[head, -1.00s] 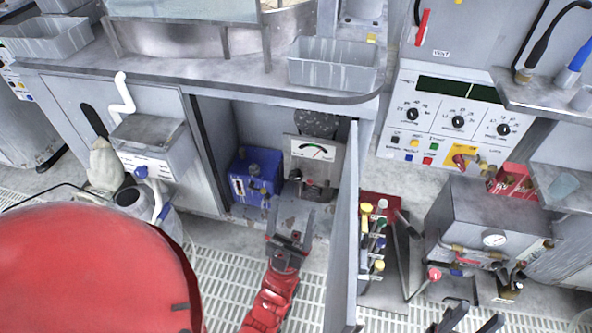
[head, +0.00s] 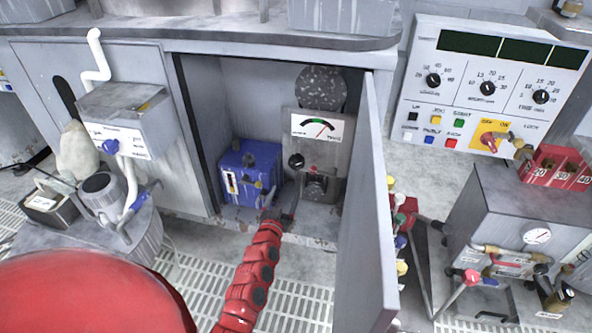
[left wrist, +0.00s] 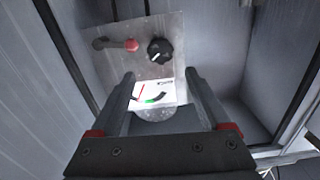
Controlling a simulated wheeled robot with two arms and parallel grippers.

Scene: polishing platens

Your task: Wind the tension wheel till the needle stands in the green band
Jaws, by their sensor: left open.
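The tension unit is a grey panel (head: 330,150) standing inside the open cabinet. Its white dial (head: 318,126) has a red needle and a small green band. In the left wrist view the panel looks upside down, and the needle on the dial (left wrist: 150,93) appears beside the green band, not clearly in it. A black knob (head: 296,160) and a crank-like handle (head: 317,185) sit below the dial. The wrist view shows this handle's red end (left wrist: 131,45). My left gripper (left wrist: 160,78) is open and empty, facing the panel. My right gripper is out of view.
A blue box (head: 247,175) stands left of the panel in the cabinet. The open door (head: 367,200) bounds the space at right. A dark speckled disc (head: 320,88) is above the panel. A grey machine (head: 510,215) stands further right.

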